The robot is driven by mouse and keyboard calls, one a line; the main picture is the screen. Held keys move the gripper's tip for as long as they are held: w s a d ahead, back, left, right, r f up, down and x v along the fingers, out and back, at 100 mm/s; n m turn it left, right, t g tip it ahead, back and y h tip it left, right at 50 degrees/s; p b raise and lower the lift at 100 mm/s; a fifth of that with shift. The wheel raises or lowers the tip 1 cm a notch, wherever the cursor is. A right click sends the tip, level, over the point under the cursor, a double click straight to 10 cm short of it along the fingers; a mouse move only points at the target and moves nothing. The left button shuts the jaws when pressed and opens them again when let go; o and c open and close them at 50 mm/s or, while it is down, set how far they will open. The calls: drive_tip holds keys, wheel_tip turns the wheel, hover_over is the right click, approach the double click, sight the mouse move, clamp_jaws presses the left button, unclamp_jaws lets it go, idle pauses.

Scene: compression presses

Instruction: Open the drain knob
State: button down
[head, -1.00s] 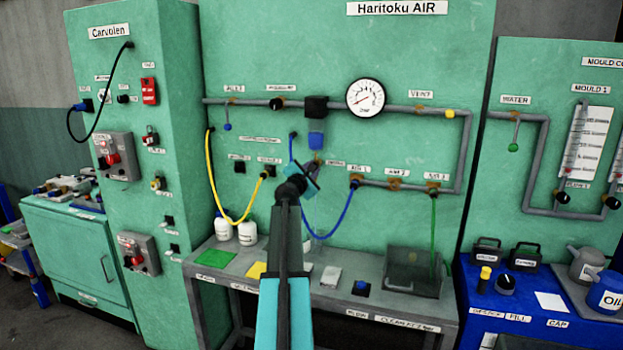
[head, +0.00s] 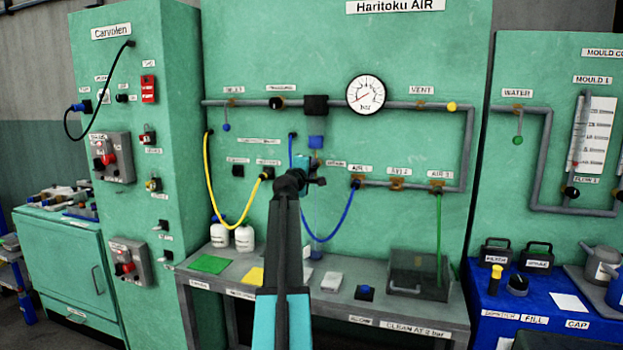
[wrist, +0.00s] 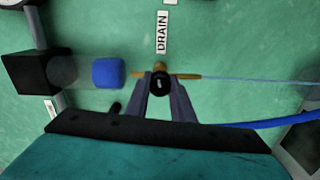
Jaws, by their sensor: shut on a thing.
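The drain knob (wrist: 160,84) is a small round black knob on a brass fitting, below the DRAIN label (wrist: 162,32) in the wrist view. My gripper (wrist: 161,88) has its two grey fingers on either side of the knob and is shut on it. A thin brass piece runs crosswise behind it. In the head view my gripper (head: 308,172) is at the green panel, under the blue filter bowl (head: 316,142); my arm and wrist hide the knob there. The DRAIN label (head: 336,163) is just right of my gripper.
The blue bowl (wrist: 108,73) and a black filter block (wrist: 36,70) lie close left in the wrist view. A blue hose (head: 345,212) hangs right of my arm, a yellow hose (head: 213,195) left. A grey bench (head: 330,306) stands below.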

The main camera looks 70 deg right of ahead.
drive_tip(key=shift+d+r+m+b, duration=0.1)
drive_tip(key=shift+r+m+b, duration=0.1)
drive_tip(key=shift+m+b, duration=0.9)
drive_tip(key=shift+r, duration=0.1)
drive_tip(key=c, duration=1.5)
unclamp_jaws()
drive_tip(key=shift+c, duration=0.2)
drive_tip(key=shift+f, duration=0.2)
drive_tip(key=a, duration=1.3)
drive_tip(key=shift+s+a+b, duration=0.4)
drive_tip(key=shift+s, duration=0.05)
drive_tip(key=shift+w, duration=0.15)
